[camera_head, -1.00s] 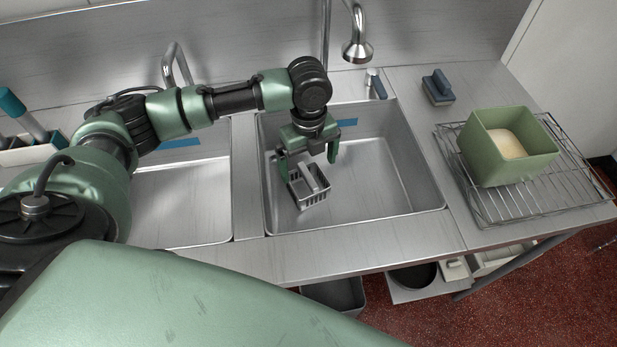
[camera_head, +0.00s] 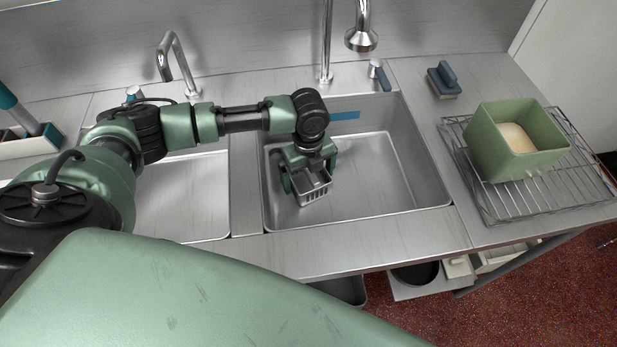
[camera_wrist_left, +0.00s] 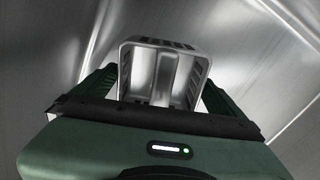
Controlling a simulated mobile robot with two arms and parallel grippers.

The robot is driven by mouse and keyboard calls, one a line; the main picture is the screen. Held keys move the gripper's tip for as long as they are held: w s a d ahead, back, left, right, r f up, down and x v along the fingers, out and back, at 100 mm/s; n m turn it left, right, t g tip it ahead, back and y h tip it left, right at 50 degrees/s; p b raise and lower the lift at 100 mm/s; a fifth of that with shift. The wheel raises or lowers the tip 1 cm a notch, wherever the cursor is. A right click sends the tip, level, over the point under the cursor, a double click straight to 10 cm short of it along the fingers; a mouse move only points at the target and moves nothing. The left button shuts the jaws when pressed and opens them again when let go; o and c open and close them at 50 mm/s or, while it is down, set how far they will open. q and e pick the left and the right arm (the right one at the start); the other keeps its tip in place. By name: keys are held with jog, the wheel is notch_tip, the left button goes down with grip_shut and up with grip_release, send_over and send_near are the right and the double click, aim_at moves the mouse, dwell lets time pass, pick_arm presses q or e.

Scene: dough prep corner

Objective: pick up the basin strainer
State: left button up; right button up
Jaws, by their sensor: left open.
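The basin strainer (camera_head: 313,196) is a small grey slotted basket with a bar across its middle, low in the right-hand sink basin. My left gripper (camera_head: 308,180) is down over it, with its jaws open and a finger on either side of the basket. In the left wrist view the strainer (camera_wrist_left: 163,75) lies between the two dark green fingers (camera_wrist_left: 160,95), its open top facing the camera. Whether the fingers touch its walls cannot be told. My right gripper is not in view.
The right sink basin (camera_head: 400,190) has steep walls around the gripper and is otherwise empty. A tap (camera_head: 361,38) hangs behind it. A green tin with dough (camera_head: 520,165) stands on a wire rack (camera_head: 490,200) at right, near a blue-handled scrubber (camera_head: 444,80).

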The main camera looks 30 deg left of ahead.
pick_arm(q)
jog(key=c, duration=1.8)
jog(key=shift+r, duration=0.15)
notch_tip(320, 180, up, 20)
jog(key=shift+b, duration=0.4)
notch_tip(320, 180, up, 4)
jog(key=p, duration=0.5)
jog(key=shift+p, duration=0.4)
